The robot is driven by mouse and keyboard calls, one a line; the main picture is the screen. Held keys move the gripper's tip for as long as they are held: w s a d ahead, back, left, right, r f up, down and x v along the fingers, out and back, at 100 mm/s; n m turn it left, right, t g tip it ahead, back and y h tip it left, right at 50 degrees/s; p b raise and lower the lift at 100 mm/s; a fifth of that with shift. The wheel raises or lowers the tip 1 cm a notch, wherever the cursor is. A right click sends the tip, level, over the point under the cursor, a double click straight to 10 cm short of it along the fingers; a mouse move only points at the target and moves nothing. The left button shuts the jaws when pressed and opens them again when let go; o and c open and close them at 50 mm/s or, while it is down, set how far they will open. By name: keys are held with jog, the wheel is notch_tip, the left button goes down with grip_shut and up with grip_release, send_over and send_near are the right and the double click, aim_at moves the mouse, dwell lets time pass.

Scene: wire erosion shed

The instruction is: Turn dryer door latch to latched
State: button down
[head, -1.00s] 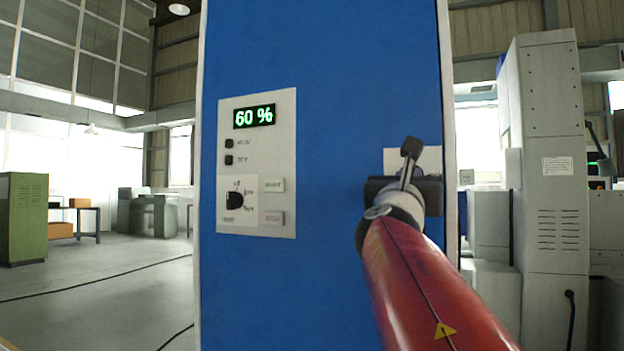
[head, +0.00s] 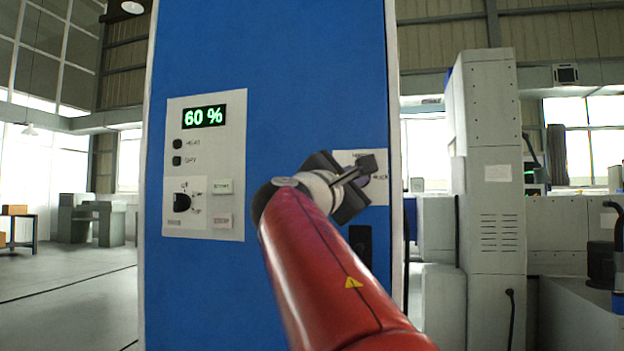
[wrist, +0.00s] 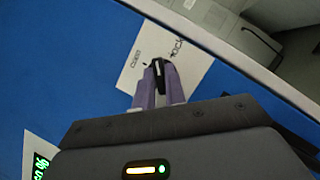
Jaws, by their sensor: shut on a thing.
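The blue dryer door (head: 290,90) fills the middle of the head view. A white label plate (head: 345,158) sits near its right edge, largely hidden behind my wrist. In the wrist view the plate (wrist: 190,72) carries two printed words, one reading like "lock". The small black latch handle (wrist: 157,68) stands in front of the plate, between the fingers. My gripper (wrist: 159,80) is shut on the latch handle with its two purple fingers. In the head view, my wrist mostly hides the fingers and the latch. I cannot tell exactly which mark the handle points at.
A control panel (head: 233,140) with a green "60 %" display (head: 205,116) and a knob (head: 181,203) is left of my arm. A dark rectangular piece (head: 360,243) is on the door below the plate. A grey cabinet (head: 490,200) stands to the right.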

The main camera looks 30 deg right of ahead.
jog(key=shift+r+m+g+y+p, duration=0.1)
jog(key=shift+m+g+y+p, duration=0.5)
jog(key=shift+m, duration=1.5)
jog(key=shift+r+m+g+y+p, duration=0.1)
jog(key=shift+m+g+y+p, duration=0.45)
jog(key=shift+m, duration=1.55)
jog(key=shift+f, duration=0.1)
jog(key=c, duration=1.5)
grip_release()
jog(key=shift+o, duration=0.2)
jog(key=v, duration=0.8)
jog(key=shift+w+f, duration=0.1)
jog(key=shift+w, duration=0.05)
